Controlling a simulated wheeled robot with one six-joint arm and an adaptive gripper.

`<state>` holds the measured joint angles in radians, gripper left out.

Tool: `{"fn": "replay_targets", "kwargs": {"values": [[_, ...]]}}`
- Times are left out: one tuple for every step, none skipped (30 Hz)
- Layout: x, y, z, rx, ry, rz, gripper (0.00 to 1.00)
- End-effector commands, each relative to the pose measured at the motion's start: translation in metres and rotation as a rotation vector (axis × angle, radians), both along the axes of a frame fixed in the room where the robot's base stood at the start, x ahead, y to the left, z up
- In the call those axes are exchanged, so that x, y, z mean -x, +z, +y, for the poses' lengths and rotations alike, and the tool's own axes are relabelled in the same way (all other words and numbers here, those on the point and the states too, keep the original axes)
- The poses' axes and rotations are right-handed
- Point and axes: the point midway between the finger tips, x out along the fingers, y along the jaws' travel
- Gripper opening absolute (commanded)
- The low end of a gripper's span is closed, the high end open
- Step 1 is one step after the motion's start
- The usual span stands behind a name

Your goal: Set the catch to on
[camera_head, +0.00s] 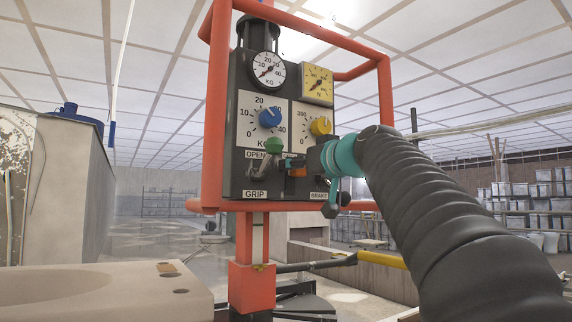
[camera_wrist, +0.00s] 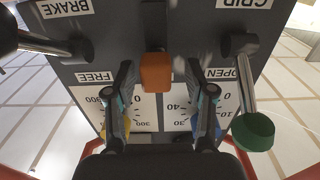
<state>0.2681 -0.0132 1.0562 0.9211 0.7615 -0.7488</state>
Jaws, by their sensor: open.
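A dark control panel (camera_head: 240,130) hangs inside an orange frame. A small orange block (camera_head: 297,172), probably the catch, sits low on the panel between two levers. It also shows in the wrist view (camera_wrist: 156,72), where the picture of the panel is upside down. No on or off mark is readable beside it. My gripper (camera_wrist: 165,90) is open, with one finger on each side of the orange block and a gap to both. In the head view my wrist hides part of the panel's right side.
A lever with a green knob (camera_head: 273,146) stands left of the block, by OPEN and GRIP. Another lever (camera_head: 331,210) is at right by BRAKE. A blue dial knob (camera_head: 270,118) and a yellow one (camera_head: 321,126) are above. The orange frame (camera_head: 214,110) surrounds the panel.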

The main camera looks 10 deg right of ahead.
Motion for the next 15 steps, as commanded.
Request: {"fn": "replay_targets", "kwargs": {"values": [[-0.0002, -0.0001, 0.0001, 0.000, 0.000, 0.000, 0.54], [-0.0002, -0.0001, 0.0000, 0.000, 0.000, 0.000, 0.54], [-0.0001, -0.0002, -0.0001, 0.000, 0.000, 0.000, 0.54], [-0.0001, -0.0002, -0.0001, 0.000, 0.000, 0.000, 0.54], [-0.0001, -0.0002, -0.0001, 0.000, 0.000, 0.000, 0.54], [0.0000, -0.0002, -0.0001, 0.000, 0.000, 0.000, 0.49], [0.0000, -0.0002, -0.0001, 0.000, 0.000, 0.000, 0.42], [0.0000, -0.0002, -0.0001, 0.000, 0.000, 0.000, 0.34], [0.0000, -0.0002, -0.0001, 0.000, 0.000, 0.000, 0.24], [0.0000, -0.0002, -0.0001, 0.000, 0.000, 0.000, 0.17], [0.0000, -0.0002, 0.0001, 0.000, 0.000, 0.000, 0.09], [0.0000, -0.0002, 0.0004, 0.000, 0.001, 0.000, 0.00], [0.0001, -0.0002, 0.0007, 0.000, 0.001, 0.000, 0.00], [0.0001, -0.0002, 0.0010, 0.000, 0.002, 0.000, 0.00], [0.0002, -0.0001, 0.0014, 0.000, 0.002, 0.000, 0.00]]}}
